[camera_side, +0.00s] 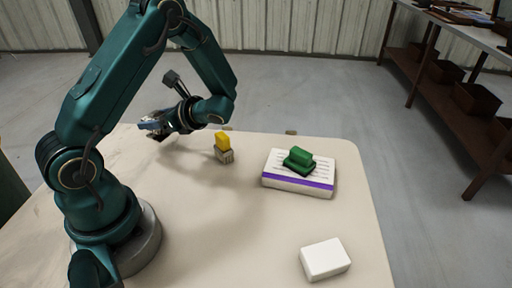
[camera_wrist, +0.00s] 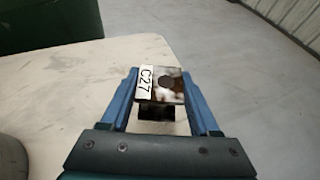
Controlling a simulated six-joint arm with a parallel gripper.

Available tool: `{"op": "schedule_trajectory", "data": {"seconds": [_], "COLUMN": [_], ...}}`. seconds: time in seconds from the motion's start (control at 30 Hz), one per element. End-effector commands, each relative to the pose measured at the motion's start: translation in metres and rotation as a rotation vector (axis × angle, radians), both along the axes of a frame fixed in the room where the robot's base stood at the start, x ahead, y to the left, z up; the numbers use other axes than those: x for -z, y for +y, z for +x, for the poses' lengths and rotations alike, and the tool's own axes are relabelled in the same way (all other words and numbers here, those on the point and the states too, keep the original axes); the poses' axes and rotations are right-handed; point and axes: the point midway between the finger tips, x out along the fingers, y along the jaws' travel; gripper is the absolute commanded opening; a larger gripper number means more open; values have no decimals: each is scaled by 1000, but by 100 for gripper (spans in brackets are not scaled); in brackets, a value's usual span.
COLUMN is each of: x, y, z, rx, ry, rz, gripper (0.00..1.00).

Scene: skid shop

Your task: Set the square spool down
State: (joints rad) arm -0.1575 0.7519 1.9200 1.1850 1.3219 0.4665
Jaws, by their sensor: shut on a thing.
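My gripper (camera_wrist: 166,98) is shut on the square spool (camera_wrist: 172,83), which has a shiny square face, a dark round hole and a white label reading C27. In the wrist view the spool sits between the two blue fingers, with a darker part below the face. In the side view my gripper (camera_side: 150,127) is at the far left part of the table, and the spool (camera_side: 158,136) is small and mostly hidden there. It seems to be held above the tabletop (camera_side: 215,215); the exact gap cannot be told.
A yellow block (camera_side: 222,140) stands on a small grey-brown block (camera_side: 225,156) right of my gripper. A green stepped piece (camera_side: 300,158) lies on a white box with a purple band (camera_side: 290,182). A white block (camera_side: 325,259) lies near the front. The table's middle is clear.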

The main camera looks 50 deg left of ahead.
Motion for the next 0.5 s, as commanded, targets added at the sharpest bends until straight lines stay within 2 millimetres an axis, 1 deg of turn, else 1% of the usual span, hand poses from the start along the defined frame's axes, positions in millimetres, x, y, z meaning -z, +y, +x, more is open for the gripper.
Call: {"op": "schedule_trajectory", "data": {"seconds": [0.07,0.17,0.4,0.5], "x": [3,6,34,42], "y": [-1,-1,-1,-1], "z": [5,6,6,6], "rx": [1,0,0,0], "ry": [1,4,6,4], "rz": [2,1,1,1], "gripper": [0,0,0,0]}}
